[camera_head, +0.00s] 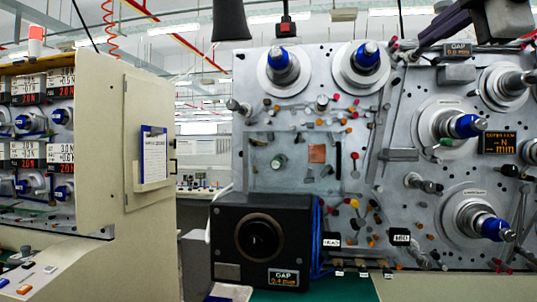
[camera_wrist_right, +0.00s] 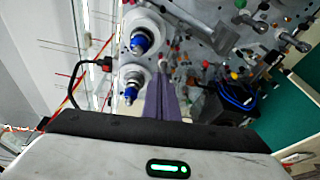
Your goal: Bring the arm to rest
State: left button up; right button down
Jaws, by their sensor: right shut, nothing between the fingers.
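My right gripper (camera_head: 424,42) is at the top right of the head view, in front of the upper part of the grey spindle panel (camera_head: 225,75). Its purple fingers point down and to the left. In the right wrist view the fingers (camera_wrist_right: 162,78) lie together, shut with nothing between them, and point towards the panel. Whether the fingertips touch the panel cannot be told. My left gripper does not show in either view.
Spindles with blue tips, such as the upper middle one (camera_head: 367,56), stick out of the panel. A black box (camera_head: 230,225) with a round opening stands below it. A beige cabinet (camera_head: 100,130) stands at left. A red switch (camera_head: 286,29) hangs on a cable.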

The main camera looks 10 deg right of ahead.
jog(key=w+a+f+n+g+y, duration=0.3)
jog(key=w+a+f+n+y, duration=0.15)
jog(key=a+f, duration=0.55)
jog(key=w+a+f+n+g+y, duration=0.2)
jog(key=w+a+f+n+y, duration=0.25)
jog(key=a+f, duration=0.5)
jog(key=s+a+f+g+y, duration=0.2)
jog(key=a+f+y, duration=0.35)
jog(key=f, duration=0.35)
jog(key=s+a+f+g+y, duration=0.2)
jog(key=a+f+y, duration=0.2)
jog(key=a+f, duration=0.35)
jog(key=s+d+f+m+t+h, duration=0.2)
jog(key=d+f+m+t+h, duration=0.15)
jog(key=f+m, duration=0.6)
jog(key=s+d+f+m+t+h, duration=0.2)
jog(key=d+f+m+h, duration=0.25)
jog(key=f, duration=1.05)
jog(key=s+d+f+m+t+h, duration=0.35)
jog(key=f+m, duration=0.45)
jog(key=f, duration=0.4)
jog(key=s+d+f+m+g+h, duration=0.2)
jog(key=s+f+g, duration=0.2)
jog(key=s+f, duration=0.7)
jog(key=s+d+f+m+g+h, duration=0.2)
jog(key=s+f+g, duration=0.2)
jog(key=s+f, duration=0.7)
jog(key=shift+s+f+g, duration=0.35)
jog(key=shift+s+g, duration=0.05)
jog(key=shift+s, duration=0.35)
